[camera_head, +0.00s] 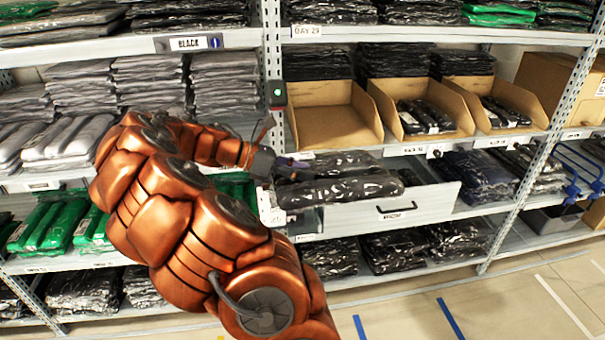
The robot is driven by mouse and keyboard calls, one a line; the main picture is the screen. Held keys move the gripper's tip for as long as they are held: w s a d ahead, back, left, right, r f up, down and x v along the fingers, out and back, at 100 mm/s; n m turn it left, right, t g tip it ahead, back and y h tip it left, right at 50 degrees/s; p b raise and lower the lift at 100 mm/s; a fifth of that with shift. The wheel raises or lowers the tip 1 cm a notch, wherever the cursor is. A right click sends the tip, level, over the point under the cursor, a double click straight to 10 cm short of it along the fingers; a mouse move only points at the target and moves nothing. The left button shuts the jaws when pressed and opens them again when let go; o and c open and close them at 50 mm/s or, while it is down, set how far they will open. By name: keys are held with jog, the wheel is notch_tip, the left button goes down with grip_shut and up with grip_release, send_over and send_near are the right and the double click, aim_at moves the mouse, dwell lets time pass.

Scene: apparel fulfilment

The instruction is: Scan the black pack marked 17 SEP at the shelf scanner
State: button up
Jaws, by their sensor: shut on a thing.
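My gripper (288,167) is at the end of my copper-coloured arm, in front of the middle shelf post. It is shut on a black pack (342,190) in glossy plastic, which extends to the right over an open grey drawer. A second glossy black surface lies just behind it, and I cannot tell where one ends and the other begins. No 17 SEP mark is readable on the pack. The shelf scanner (277,95), a small dark box with a green light, is on the post above my gripper, apart from the pack.
The open grey drawer (425,207) sticks out below and right of my gripper. Cardboard bins (338,127) stand above it, one empty and others with black packs. Grey packs (224,85) and green packs (45,222) fill shelves at left. Open floor lies at lower right.

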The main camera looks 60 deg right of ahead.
jog(key=shift+r, duration=0.15)
jog(key=s+a+r+p, duration=0.1)
jog(key=r+p, duration=0.1)
jog(key=s+a+r+p, duration=0.1)
jog(key=r+p, duration=0.1)
jog(key=r, duration=0.1)
jog(key=s+a+r+p, duration=0.1)
jog(key=a+r+p, duration=0.1)
jog(key=shift+r, duration=0.15)
jog(key=shift+s+a+r, duration=0.25)
jog(key=shift+s+a, duration=0.05)
